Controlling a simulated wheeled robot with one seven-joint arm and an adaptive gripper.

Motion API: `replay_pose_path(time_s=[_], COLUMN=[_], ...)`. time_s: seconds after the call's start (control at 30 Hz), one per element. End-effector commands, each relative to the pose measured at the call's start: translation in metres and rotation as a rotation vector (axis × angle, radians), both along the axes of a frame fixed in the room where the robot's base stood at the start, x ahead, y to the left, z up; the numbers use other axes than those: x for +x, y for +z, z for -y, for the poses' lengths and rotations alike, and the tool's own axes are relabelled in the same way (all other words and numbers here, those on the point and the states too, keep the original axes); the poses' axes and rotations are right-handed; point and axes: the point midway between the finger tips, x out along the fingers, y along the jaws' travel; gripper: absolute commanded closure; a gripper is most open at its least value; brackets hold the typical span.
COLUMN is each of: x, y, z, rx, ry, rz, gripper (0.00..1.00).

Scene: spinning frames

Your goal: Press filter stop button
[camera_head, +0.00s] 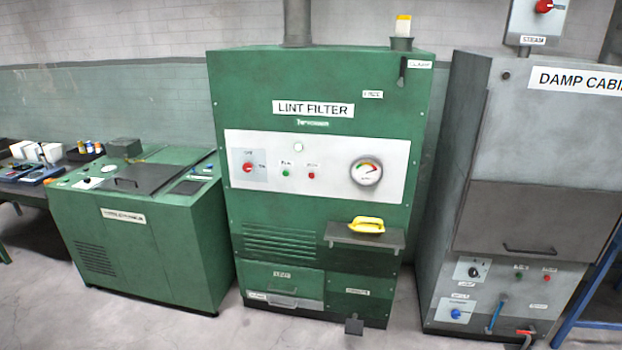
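The green lint filter cabinet (325,140) stands upright in the middle of the head view. Its pale control panel (330,185) carries a small red button (311,175) under a blurred label, which looks like the stop button. A small green button (286,172) sits just left of it. Further left on the panel is a larger red rotary knob (248,167). A round gauge (366,171) is on the right side of the panel, with a small pale lamp (298,147) above the buttons. My gripper is not in view.
A small shelf (340,234) with a yellow-handled tool (367,224) juts out below the panel. A dark pedal-like part (354,326) sits low in front. The grey damp cabinet (555,150) stands right, a green machine (135,240) left. Floor shows in front.

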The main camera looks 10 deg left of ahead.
Motion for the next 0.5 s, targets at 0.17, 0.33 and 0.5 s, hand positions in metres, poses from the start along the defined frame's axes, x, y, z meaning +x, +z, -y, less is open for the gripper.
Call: replay_pose_path(time_s=[0.17,0.33,0.5], x=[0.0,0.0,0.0], y=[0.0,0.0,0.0], z=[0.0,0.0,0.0], rx=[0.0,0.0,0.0], ry=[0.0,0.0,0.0], rz=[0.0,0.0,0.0], gripper=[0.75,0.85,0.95])
